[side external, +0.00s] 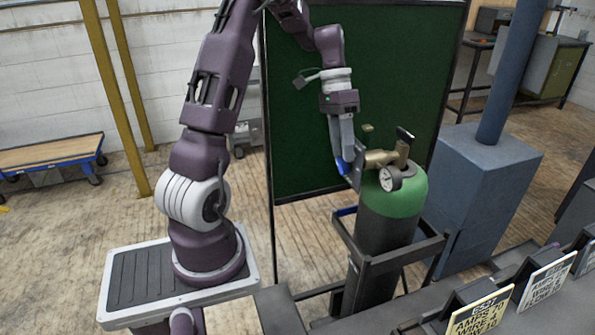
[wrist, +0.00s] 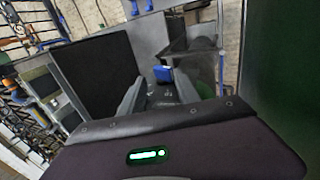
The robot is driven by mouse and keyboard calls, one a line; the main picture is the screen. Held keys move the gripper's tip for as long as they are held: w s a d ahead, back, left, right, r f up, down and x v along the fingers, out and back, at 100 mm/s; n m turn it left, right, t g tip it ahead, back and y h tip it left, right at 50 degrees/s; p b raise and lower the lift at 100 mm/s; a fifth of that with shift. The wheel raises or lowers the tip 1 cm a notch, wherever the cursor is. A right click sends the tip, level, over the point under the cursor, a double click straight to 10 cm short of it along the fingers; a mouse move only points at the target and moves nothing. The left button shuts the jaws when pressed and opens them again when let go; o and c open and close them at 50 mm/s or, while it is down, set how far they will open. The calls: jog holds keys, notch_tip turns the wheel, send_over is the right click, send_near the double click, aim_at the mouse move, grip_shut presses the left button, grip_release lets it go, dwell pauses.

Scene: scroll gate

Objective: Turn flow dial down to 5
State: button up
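A green-topped gas cylinder (side external: 403,200) stands upright in a dark metal frame. A brass regulator (side external: 381,158) with a round white gauge (side external: 390,178) sits on top. A dark plate (side external: 356,178) shows at the regulator's left end. My gripper (side external: 343,158) points down beside that end, with a blue part (side external: 343,167) at its tips. In the wrist view, my fingers (wrist: 160,88) are apart, with a dark piece bearing pale marks (wrist: 163,93) between them and a blue part (wrist: 163,74) beyond. I cannot tell whether they touch it. The dial's reading is not legible.
A dark frame (side external: 400,255) surrounds the cylinder's lower part. A large green panel (side external: 295,125) stands behind my arm. A blue-grey box with a post (side external: 485,175) is right of the cylinder. Sign plates (side external: 482,313) line the front right.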

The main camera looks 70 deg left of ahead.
aim_at(344, 165)
jog(key=x, duration=0.3)
jog(key=shift+s+a+f, duration=0.1)
jog(key=shift+a, duration=0.05)
jog(key=shift+d+f+y, duration=0.15)
jog(key=shift+d+y, duration=0.1)
jog(key=shift+y, duration=0.35)
jog(key=y, duration=0.3)
jog(key=shift+d, duration=0.15)
jog(key=y, duration=0.4)
jog(key=shift+d+y, duration=0.1)
jog(key=shift+y, duration=0.2)
jog(key=v, duration=0.8)
jog(key=s+d+r+t+h, duration=0.2)
jog(key=s+d+r, duration=0.1)
jog(key=s+d, duration=0.4)
jog(key=s+d+r+t+h, duration=0.2)
jog(key=s+d+r+t, duration=0.1)
jog(key=s+d, duration=0.5)
jog(key=s, duration=0.2)
jog(key=shift+s+d+h, duration=0.2)
jog(key=shift+s+h, duration=0.1)
jog(key=shift+s, duration=0.05)
